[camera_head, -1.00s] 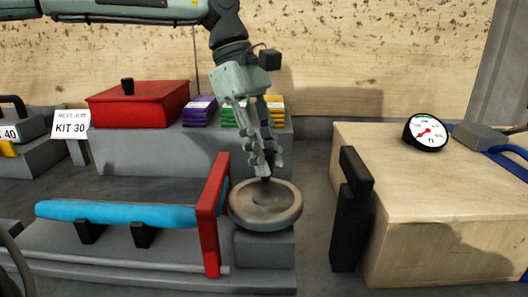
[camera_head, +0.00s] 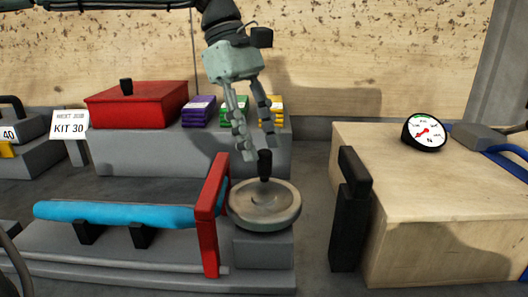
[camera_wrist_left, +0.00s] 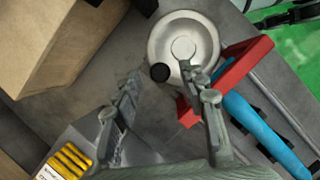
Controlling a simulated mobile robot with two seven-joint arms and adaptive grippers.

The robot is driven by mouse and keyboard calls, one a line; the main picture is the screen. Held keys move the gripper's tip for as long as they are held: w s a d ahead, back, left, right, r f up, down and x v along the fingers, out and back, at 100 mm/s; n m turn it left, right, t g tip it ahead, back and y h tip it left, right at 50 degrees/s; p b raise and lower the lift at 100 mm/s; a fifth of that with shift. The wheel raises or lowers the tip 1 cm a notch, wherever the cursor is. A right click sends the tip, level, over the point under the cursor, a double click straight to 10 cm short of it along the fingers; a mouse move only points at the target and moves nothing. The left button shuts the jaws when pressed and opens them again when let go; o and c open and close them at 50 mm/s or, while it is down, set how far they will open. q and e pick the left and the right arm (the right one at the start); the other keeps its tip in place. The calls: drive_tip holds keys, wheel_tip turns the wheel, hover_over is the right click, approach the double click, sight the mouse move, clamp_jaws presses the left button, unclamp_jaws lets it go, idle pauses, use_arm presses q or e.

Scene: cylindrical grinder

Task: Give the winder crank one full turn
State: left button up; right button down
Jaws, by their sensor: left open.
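The winder crank is a round grey metal disc (camera_head: 264,208) on a grey block, with an upright black knob (camera_head: 264,165) on its far side. The red frame stands just left of the disc. My left gripper (camera_head: 262,148) is open and empty, pointing down just above the knob. In the left wrist view the disc (camera_wrist_left: 205,40) lies beyond the fingers, and the knob (camera_wrist_left: 160,72) shows in the gap between the open fingers (camera_wrist_left: 163,82). The fingers look clear of the knob. My right gripper is not in view.
A red upright (camera_head: 212,215) and a blue cylinder (camera_head: 115,213) stand left of the disc. A black lever (camera_head: 350,210) and a wooden box (camera_head: 450,180) with a dial gauge (camera_head: 425,132) are to the right. A red box (camera_head: 138,104) and coloured packs (camera_head: 234,112) sit behind.

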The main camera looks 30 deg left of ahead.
use_arm(q)
drive_tip(key=v, duration=0.9)
